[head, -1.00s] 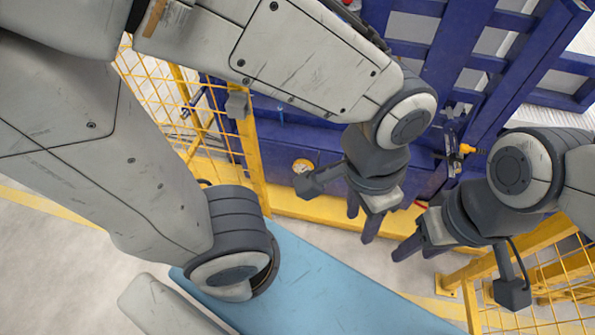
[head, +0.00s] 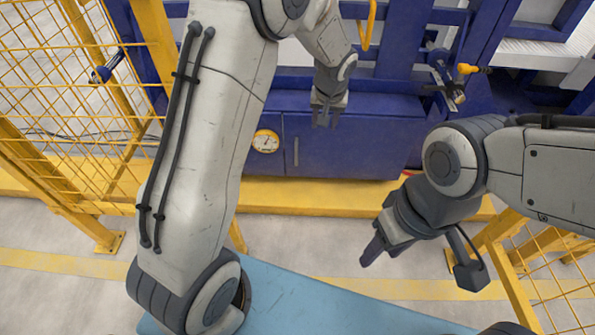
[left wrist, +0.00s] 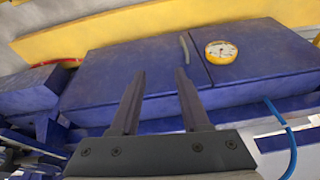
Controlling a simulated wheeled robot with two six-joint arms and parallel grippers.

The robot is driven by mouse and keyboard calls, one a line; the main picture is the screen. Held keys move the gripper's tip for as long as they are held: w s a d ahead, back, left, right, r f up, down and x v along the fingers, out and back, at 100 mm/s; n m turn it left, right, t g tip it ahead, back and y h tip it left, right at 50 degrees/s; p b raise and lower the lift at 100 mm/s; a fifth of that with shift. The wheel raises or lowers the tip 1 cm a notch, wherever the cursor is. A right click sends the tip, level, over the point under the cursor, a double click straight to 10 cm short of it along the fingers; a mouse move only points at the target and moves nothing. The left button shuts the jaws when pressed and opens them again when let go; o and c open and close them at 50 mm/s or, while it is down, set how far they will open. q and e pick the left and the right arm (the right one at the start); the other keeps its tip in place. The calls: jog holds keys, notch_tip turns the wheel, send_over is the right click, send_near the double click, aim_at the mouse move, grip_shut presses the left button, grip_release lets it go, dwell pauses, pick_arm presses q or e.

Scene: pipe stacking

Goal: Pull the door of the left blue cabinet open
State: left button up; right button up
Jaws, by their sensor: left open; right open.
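A low blue cabinet (head: 350,150) stands at the back behind a yellow floor strip. Its door has an upright grey handle (head: 295,152) beside a seam, and the door looks shut. In the left wrist view the handle (left wrist: 184,47) shows upside down, beyond the right fingertip. My left gripper (head: 323,120) is open and empty, above and a little right of the handle and apart from it. It also shows in the left wrist view (left wrist: 160,75), pointing at the cabinet. My right gripper (head: 372,246) hangs in front of the cabinet, with its jaws partly overlapped.
A round yellow-rimmed gauge (head: 265,141) sits on the panel left of the seam. A yellow mesh fence (head: 75,110) stands at the left, and another (head: 555,262) at the lower right. A blue frame (head: 405,50) rises behind the cabinet. The floor before the cabinet is open.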

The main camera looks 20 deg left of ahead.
aim_at(296, 154)
pick_arm(q)
jog(key=w+a+f+n+b, duration=0.1)
jog(key=w+a+f+b, duration=0.3)
jog(key=f, duration=0.6)
jog(key=w+a+f+n+b, duration=0.1)
jog(key=w+a+f+b, duration=0.2)
jog(key=f, duration=0.7)
jog(key=w+a+f+n+y+b, duration=0.1)
jog(key=w+a+f+b, duration=0.3)
jog(key=f+b, duration=0.3)
jog(key=shift+w+a+f+t, duration=0.1)
jog(key=shift+a+f, duration=0.05)
jog(key=shift+f, duration=0.45)
jog(key=shift+w+a+f+t, duration=0.1)
jog(key=shift+w+a+f, duration=0.1)
jog(key=shift+f, duration=0.35)
jog(key=shift+w+a+f+t, duration=0.1)
jog(key=shift+a+f, duration=0.05)
jog(key=shift+f, duration=0.45)
pick_arm(e)
notch_tip(296, 154, down, 17)
pick_arm(q)
grip_shut()
